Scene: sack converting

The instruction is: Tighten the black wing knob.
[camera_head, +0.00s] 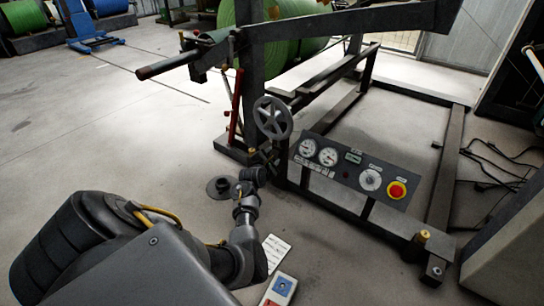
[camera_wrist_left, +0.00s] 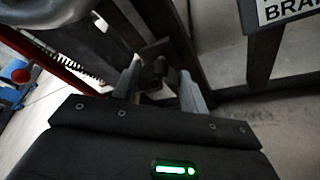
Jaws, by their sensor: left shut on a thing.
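The black wing knob (camera_wrist_left: 153,72) shows as a small dark shape between the two fingers of my left gripper (camera_wrist_left: 160,86) in the left wrist view. The fingers are shut on it, one on each side. In the head view my left gripper (camera_head: 262,170) reaches the lower front of the machine frame, below the grey handwheel (camera_head: 272,117). There the knob is too small and dark to tell apart from the gripper and post. Its turn angle and how tight it sits cannot be read. My right gripper is in neither view.
A panel with dials and a red stop button (camera_head: 397,190) is close on the right. A red lever (camera_head: 236,107) stands just left of the handwheel. A white card (camera_head: 274,252) and a small box with a blue face (camera_head: 281,288) are below. Open floor lies left.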

